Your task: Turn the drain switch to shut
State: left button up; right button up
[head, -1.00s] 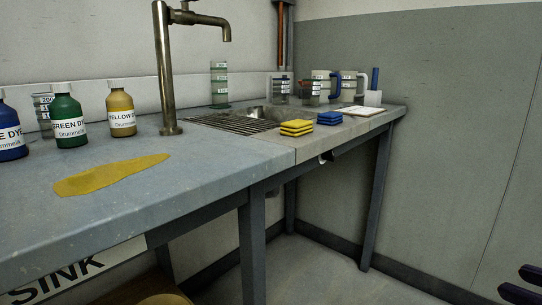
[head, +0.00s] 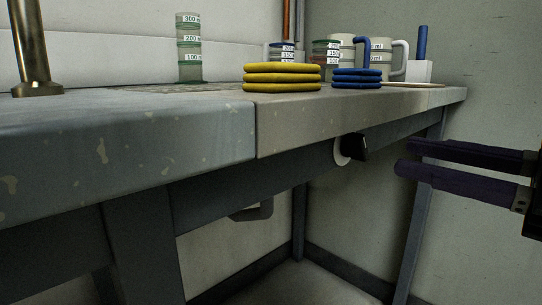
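The drain switch (head: 354,148) is a black knob on a pale round plate, mounted on the dark rail under the front edge of the bench. My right gripper (head: 403,159) comes in from the right in the head view. Its two dark purple fingers are apart, with nothing between them. The fingertips point left toward the switch, and a small gap shows between them and the knob. My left gripper is out of view.
The bench edge (head: 206,149) overhangs the switch. A measuring cylinder (head: 188,48), several jugs and a tap stand behind. A bench leg (head: 413,240) is below the gripper. The floor space below is open.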

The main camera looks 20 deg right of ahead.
aim_at(365, 145)
jog(key=b+x, duration=0.2)
jog(key=x, duration=0.2)
jog(key=shift+w+d, duration=0.1)
jog(key=shift+w, duration=0.15)
jog(key=shift+b+x, duration=0.35)
jog(key=shift+x, duration=0.7)
grip_shut()
jog(key=shift+r, duration=0.1)
